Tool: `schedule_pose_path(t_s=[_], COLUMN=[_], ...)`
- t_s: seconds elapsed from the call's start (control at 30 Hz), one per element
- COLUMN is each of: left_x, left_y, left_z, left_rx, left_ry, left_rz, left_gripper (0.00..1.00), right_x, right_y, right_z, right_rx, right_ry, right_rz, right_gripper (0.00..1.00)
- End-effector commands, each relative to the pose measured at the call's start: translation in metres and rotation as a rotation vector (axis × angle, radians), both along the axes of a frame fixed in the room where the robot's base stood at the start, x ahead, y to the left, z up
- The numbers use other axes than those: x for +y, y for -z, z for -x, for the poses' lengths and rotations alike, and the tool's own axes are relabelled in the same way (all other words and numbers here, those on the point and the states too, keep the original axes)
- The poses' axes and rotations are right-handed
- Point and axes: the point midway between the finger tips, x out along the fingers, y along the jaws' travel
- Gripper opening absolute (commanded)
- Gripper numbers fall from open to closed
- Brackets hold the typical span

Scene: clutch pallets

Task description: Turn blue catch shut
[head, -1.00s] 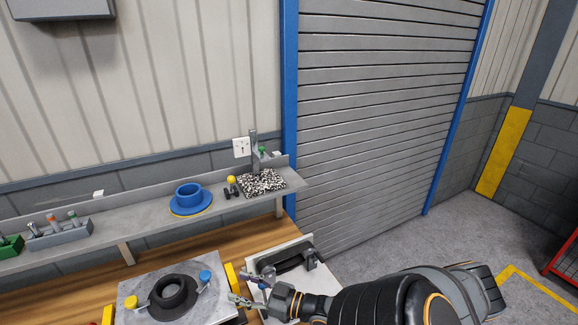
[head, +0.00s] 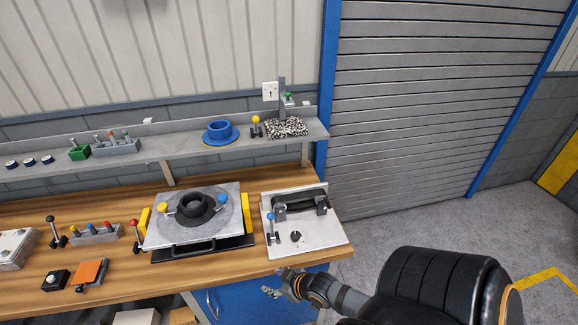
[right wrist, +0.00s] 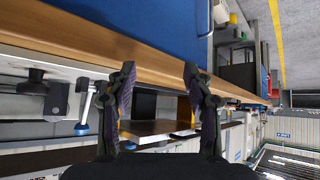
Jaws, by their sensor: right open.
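The blue catch (head: 222,200) is a blue-knobbed bar at the right of a black ring-shaped part (head: 194,208). The part sits on a grey metal plate (head: 160,236). A yellow-knobbed catch (head: 164,207) is on the ring's left. Whether the blue catch is turned over the part is too small to tell. My right gripper (head: 272,291) is in front of the bench's front edge, well to the lower right of the blue catch. In the right wrist view its two fingers (right wrist: 158,100) are apart with nothing between them. My left gripper is not seen.
Right of the plate stands a pale fixture (head: 310,232) with a black handle and a blue-topped lever (head: 270,218). Levers and an orange block (head: 90,272) are to the left. A shelf (head: 175,149) with a blue flanged part (head: 220,132) runs behind.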

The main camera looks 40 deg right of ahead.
Motion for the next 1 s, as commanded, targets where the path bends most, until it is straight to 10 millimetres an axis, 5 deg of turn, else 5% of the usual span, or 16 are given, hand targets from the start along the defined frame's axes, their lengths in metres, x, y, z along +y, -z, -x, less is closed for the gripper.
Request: schedule_pose_path(t_s=[0.63, 0.77, 0.9, 1.0], left_x=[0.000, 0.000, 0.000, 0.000], left_y=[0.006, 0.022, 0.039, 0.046], left_z=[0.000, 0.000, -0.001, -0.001], left_rx=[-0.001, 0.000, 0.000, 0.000], left_ry=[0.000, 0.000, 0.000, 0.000], left_rz=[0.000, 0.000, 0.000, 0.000], left_gripper=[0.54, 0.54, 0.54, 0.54], right_x=[-0.006, -0.029, -0.050, -0.054], right_y=[0.030, 0.104, 0.201, 0.246], right_z=[0.009, 0.028, 0.070, 0.098], right_rx=[0.086, 0.162, 0.280, 0.346], right_ry=[0.037, 0.100, 0.171, 0.198], right_rz=[0.026, 0.049, 0.079, 0.091], right_gripper=[0.52, 0.52, 0.52, 0.52])
